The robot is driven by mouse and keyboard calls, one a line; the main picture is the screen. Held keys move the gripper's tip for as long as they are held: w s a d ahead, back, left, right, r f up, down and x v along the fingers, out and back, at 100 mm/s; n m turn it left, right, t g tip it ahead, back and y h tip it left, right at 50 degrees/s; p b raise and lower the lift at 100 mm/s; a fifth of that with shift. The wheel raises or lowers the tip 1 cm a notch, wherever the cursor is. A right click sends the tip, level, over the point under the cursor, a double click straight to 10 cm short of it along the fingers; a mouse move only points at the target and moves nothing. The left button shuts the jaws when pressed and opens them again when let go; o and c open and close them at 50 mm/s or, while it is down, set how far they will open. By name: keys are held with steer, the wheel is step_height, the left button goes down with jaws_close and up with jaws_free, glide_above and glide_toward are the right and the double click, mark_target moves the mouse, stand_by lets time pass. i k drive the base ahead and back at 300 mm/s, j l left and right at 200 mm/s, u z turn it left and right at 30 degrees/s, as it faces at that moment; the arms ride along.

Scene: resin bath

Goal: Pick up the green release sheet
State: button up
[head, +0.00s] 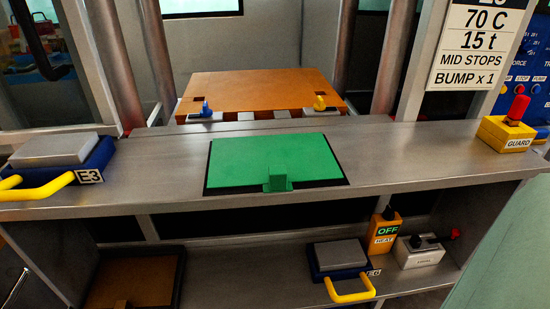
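The green release sheet (265,158) lies flat on the grey metal bench, inside a thin black border. A small green upright tab (278,179) stands at its front edge, a little right of its middle. Nothing lies on the sheet or covers it in the head view. My gripper is not in view.
A blue block with yellow handle (52,180) sits at the bench's left, a yellow GUARD box with red lever (507,133) at its right. An orange-brown platen (262,88) lies behind.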

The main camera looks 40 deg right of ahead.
mark_target(275, 163)
steer(key=k+z, duration=0.15)
steer(key=k, duration=0.5)
steer(key=z, duration=1.45)
steer(key=k+j+z, duration=0.15)
steer(key=j+z, duration=0.15)
steer(key=k+j+z, duration=0.15)
steer(key=z, duration=0.15)
steer(key=j, duration=0.1)
